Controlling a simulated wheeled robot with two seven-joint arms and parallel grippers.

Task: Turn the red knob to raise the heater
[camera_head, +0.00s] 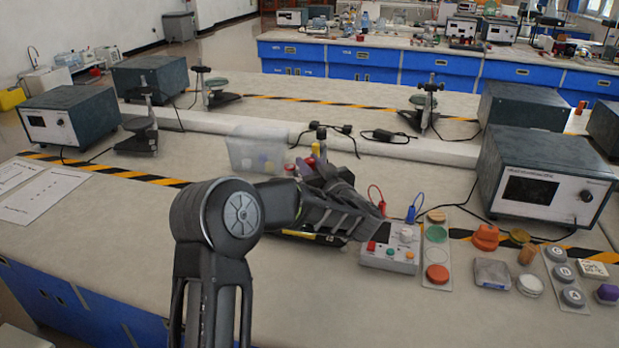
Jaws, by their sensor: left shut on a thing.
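My left gripper (345,213) is at the middle of the bench, low over a dark device with a yellow strip (325,239) along its lower edge. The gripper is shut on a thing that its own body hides. Red, purple and yellow parts (316,155) show just behind it, and I cannot tell whether they belong to the same device. No red knob can be made out clearly, nor can the heater. My right gripper is not in view.
A white control box (378,258) with coloured buttons stands right of the gripper. A panel with coloured discs (437,254), an orange knob-like piece (486,237) and a power supply (545,180) lie further right. A clear bin (256,150) stands behind.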

